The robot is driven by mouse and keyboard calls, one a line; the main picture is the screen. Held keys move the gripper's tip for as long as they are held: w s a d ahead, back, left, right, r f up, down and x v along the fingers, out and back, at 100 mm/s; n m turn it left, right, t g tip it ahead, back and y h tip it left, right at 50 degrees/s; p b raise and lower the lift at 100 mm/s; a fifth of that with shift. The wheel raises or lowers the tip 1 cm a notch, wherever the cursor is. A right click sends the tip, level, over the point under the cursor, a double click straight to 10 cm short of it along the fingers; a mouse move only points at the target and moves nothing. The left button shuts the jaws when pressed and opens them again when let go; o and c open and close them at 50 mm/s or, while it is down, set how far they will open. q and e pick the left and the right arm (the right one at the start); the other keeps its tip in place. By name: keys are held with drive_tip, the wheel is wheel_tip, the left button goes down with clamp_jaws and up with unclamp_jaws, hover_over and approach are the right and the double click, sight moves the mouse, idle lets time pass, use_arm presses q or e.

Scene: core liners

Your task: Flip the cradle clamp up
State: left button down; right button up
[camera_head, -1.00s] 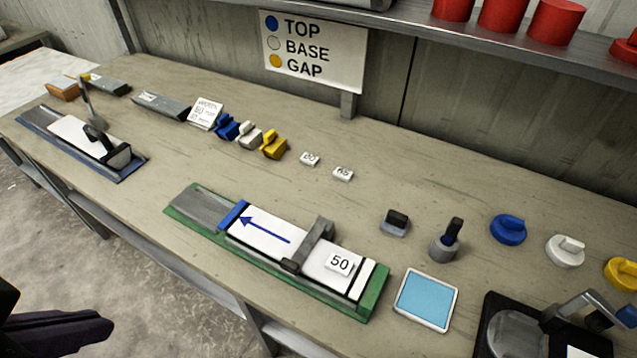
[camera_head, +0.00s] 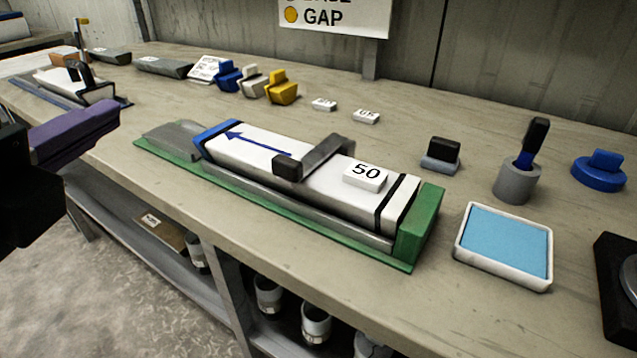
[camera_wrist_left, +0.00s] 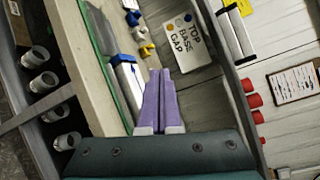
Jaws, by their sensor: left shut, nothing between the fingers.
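The cradle (camera_head: 425,228) is a green tray on the bench with a white core liner (camera_head: 245,150) lying in it. The liner has a blue end, a blue arrow and a label reading 50. The grey cradle clamp (camera_head: 325,152) lies down across the liner, its dark grip (camera_head: 288,168) at the near side. My left gripper (camera_head: 112,112) has purple fingers and is left of the cradle, apart from the clamp. Its fingers are together and empty in the left wrist view (camera_wrist_left: 160,75), where the clamp is hidden or cannot be made out. My right gripper is not in view.
A blue pad (camera_head: 505,243), a grey holder (camera_head: 518,182) and a blue knob (camera_head: 600,170) stand right of the cradle. Blue, white and yellow blocks (camera_head: 283,88) sit behind it. Another tray with a dark clamp (camera_head: 78,72) is at the back left.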

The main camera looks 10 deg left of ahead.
use_arm(q)
drive_tip(key=d+f+m+t+h+b, duration=0.1)
drive_tip(key=d+f+m+h+b, duration=0.3)
drive_tip(key=f+m+b, duration=0.4)
drive_tip(key=d+f+m+t+h+b, duration=0.1)
drive_tip(key=d+f+m+h+b, duration=0.3)
drive_tip(key=f+m+b, duration=0.5)
drive_tip(key=m+h+b, duration=0.1)
drive_tip(key=m+b, duration=0.1)
drive_tip(key=shift+s+t+h+b, duration=0.2)
drive_tip(key=shift+t+h+b, duration=0.15)
drive_tip(key=shift+t+h, duration=0.05)
drive_tip(key=p+x, duration=0.2)
drive_tip(key=x, duration=0.8)
drive_tip(key=shift+f, duration=0.1)
